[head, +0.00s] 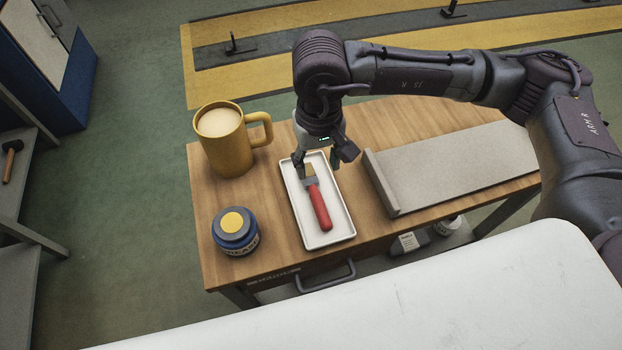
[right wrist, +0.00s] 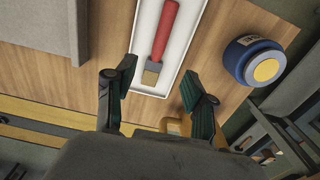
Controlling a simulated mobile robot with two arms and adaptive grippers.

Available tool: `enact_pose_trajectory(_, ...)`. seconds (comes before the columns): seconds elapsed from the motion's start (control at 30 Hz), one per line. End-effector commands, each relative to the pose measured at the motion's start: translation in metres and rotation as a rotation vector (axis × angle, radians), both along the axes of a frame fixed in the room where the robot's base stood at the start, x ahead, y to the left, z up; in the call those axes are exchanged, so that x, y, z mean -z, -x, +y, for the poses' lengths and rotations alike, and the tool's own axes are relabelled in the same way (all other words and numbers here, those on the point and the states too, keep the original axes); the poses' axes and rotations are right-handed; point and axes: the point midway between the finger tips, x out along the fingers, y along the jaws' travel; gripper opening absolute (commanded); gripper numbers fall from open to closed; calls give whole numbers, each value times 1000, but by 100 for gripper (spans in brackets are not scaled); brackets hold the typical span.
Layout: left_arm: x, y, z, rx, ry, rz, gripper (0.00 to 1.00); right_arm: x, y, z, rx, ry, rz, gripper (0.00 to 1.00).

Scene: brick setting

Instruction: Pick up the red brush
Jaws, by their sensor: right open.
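The red brush (head: 319,203) lies in a white tray (head: 326,241) on the wooden table, its bristle end toward the far side. My right gripper (head: 322,172) is above the far end of the tray, by the bristle end, and partly hides that end of the tray. In the right wrist view the right gripper (right wrist: 158,100) is open and empty, and the brush (right wrist: 165,32) lies beyond its fingertips, handle pointing away. The tray (right wrist: 190,25) also shows there. My left gripper is not in view.
A yellow mug (head: 225,150) stands left of the tray, and a blue jar (head: 236,232) with a yellow lid spot stands nearer. A grey board with a raised edge (head: 450,168) lies to the right. Bare wooden table (head: 270,205) lies between the jar and tray.

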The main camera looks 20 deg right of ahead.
Motion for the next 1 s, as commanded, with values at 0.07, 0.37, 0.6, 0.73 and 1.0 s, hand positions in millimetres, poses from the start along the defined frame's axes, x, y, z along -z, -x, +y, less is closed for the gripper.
enact_pose_trajectory(0.07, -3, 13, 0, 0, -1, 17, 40, 14, 2, 0, 0, 1, 7, 54)
enact_pose_trajectory(0.37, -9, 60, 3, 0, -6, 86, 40, 67, 2, 1, 1, -4, 6, 54)
enact_pose_trajectory(0.6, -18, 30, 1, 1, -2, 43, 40, 84, 4, 0, 0, -4, 6, 54)
enact_pose_trajectory(0.73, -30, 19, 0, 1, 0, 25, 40, 102, 8, -2, 0, -4, 9, 54)
enact_pose_trajectory(1.0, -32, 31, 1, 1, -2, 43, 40, 129, 7, -2, 0, -6, 4, 54)
